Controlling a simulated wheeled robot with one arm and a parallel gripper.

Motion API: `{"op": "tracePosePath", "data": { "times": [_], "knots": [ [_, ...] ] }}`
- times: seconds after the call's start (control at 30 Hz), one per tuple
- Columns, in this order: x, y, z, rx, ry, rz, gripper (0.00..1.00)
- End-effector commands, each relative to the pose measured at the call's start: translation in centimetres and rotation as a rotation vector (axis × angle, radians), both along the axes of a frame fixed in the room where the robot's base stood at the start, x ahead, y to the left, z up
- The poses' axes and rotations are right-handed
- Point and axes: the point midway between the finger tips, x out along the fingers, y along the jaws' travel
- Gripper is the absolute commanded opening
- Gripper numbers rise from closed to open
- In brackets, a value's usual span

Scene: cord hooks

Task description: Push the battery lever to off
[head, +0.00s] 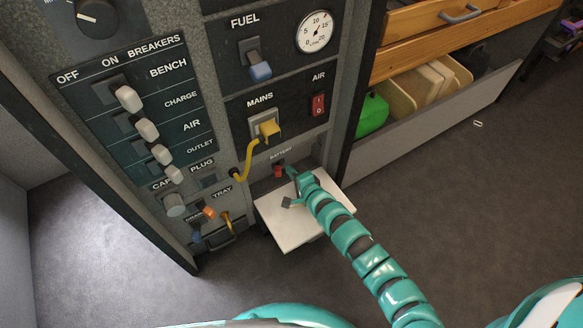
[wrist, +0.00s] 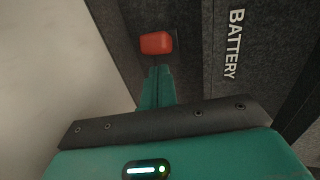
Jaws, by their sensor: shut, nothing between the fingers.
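The battery lever (head: 278,171) has a small red handle. It sits on the lower panel under the BATTERY label, and I cannot tell its setting. In the wrist view, the red handle (wrist: 156,43) is just beyond my fingertips, with the BATTERY label (wrist: 235,43) to its right. My gripper (head: 291,171) is at the panel, right beside the lever on its right in the head view. Its fingers (wrist: 158,72) are shut with nothing between them. I cannot tell whether they touch the lever.
A white tray (head: 272,218) sticks out below the lever, with a small dark block (head: 287,203) on it. A yellow plug (head: 266,130) with its cord is above left. Breaker switches (head: 128,98) are on the left. A drawer unit (head: 420,130) stands at right.

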Motion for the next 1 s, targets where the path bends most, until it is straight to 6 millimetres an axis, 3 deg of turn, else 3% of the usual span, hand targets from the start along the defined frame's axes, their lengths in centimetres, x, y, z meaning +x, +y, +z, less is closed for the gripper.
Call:
{"op": "tracePosePath", "data": {
  "times": [0.73,1.0],
  "knots": [
    [-2.2,-1.8,0.4,0.0,-0.001,0.0,0.0],
    [-4.0,-3.2,1.2,-0.001,-0.001,-0.001,0.0]
  ]
}}
